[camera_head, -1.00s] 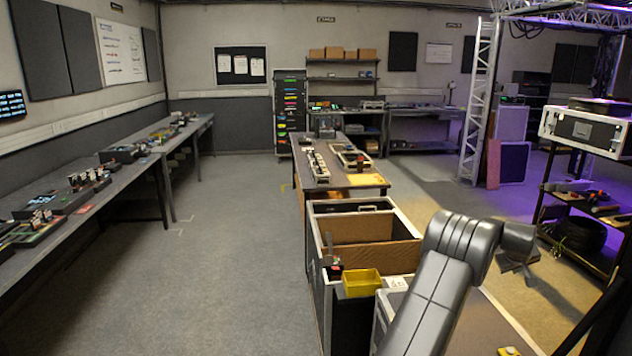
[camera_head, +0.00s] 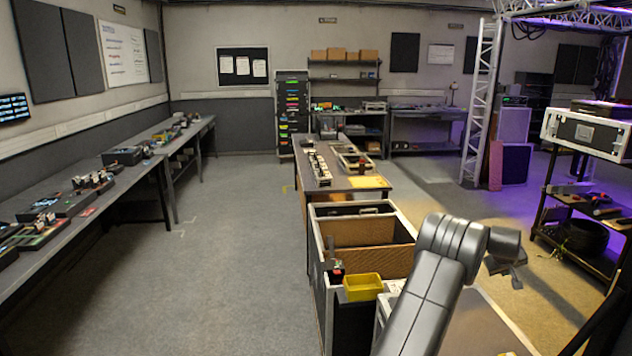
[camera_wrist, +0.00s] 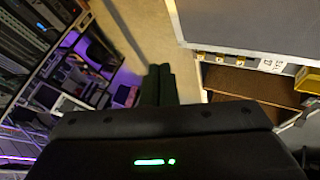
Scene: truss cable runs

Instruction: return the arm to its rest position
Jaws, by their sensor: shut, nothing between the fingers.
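My dark grey arm (camera_head: 438,285) rises from the lower right of the head view, bends at the top, and its end folds away to the right. My gripper (camera_head: 508,270) is small and partly hidden there, over the floor beside the bench and case. In the wrist view my gripper's two dark fingers (camera_wrist: 158,75) lie together, closed, with nothing seen between them. They are clear of any surface.
An open case (camera_head: 365,232) with brown compartments stands in front of my arm, with a yellow bin (camera_head: 362,287) at its near corner. A long bench (camera_head: 338,178) stands beyond. A rack shelf (camera_head: 588,205) is at right. Open floor (camera_head: 220,270) lies left.

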